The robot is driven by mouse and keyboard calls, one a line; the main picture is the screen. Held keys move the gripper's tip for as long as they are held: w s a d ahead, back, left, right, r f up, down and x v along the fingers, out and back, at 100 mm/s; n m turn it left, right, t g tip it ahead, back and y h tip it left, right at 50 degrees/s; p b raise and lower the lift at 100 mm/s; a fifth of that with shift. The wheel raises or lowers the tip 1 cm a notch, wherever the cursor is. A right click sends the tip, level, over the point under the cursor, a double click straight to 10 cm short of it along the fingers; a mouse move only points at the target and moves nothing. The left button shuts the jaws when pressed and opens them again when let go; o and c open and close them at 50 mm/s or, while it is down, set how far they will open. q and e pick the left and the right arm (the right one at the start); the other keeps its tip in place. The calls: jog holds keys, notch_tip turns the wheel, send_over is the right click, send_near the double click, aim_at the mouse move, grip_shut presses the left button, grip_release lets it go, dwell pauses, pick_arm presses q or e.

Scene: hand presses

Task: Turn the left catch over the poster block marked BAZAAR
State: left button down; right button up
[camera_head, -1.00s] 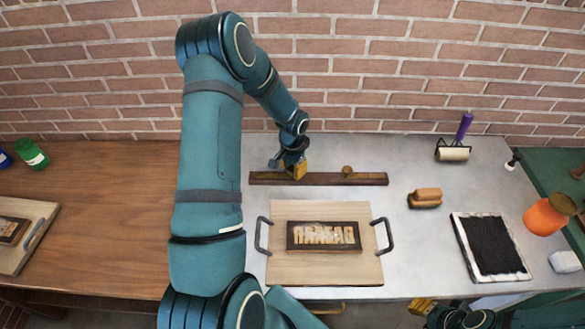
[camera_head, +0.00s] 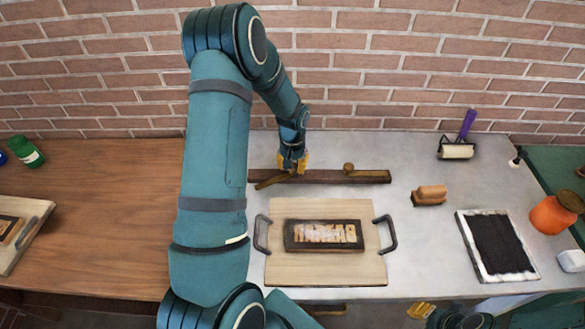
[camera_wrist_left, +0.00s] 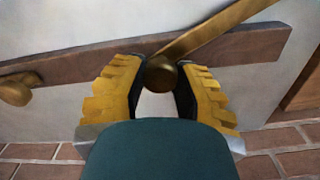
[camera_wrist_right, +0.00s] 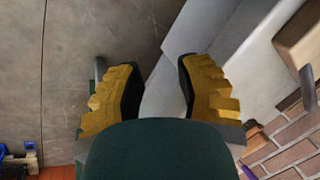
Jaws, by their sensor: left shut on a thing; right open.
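The poster block (camera_head: 324,247) is a dark block with pale raised letters, which look reversed. It lies on a wooden board (camera_head: 287,269) with two grey handles. Behind the board, the left catch (camera_head: 267,183) is a brass bar on a dark wooden rail (camera_head: 325,177), slanting toward the front left. My left gripper (camera_head: 292,168) is shut around the catch's round knob (camera_wrist_left: 160,75); the bar (camera_wrist_left: 212,31) runs to the upper right in the left wrist view. A second knob (camera_head: 348,169) sits farther right on the rail. My right gripper (camera_head: 421,310) is open and empty at the front edge.
A wooden-handled brush (camera_head: 429,194), a roller with purple handle (camera_head: 457,151), a black ink slab (camera_head: 500,244) and an orange pot (camera_head: 552,215) stand to the right. Another board (camera_head: 20,250) is at far left. The grey tabletop between rail and board is clear.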

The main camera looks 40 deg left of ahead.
pick_arm(q)
jog(key=n, duration=0.3)
jog(key=shift+f, duration=0.1)
jog(key=n, duration=0.2)
jog(key=shift+n, duration=0.3)
jog(key=n, duration=0.3)
jog(key=shift+n, duration=0.3)
jog(key=shift+s+n+p, duration=0.1)
jog(key=shift+n+p, duration=0.45)
jog(key=shift+n, duration=1.05)
jog(key=c, duration=0.6)
grip_release()
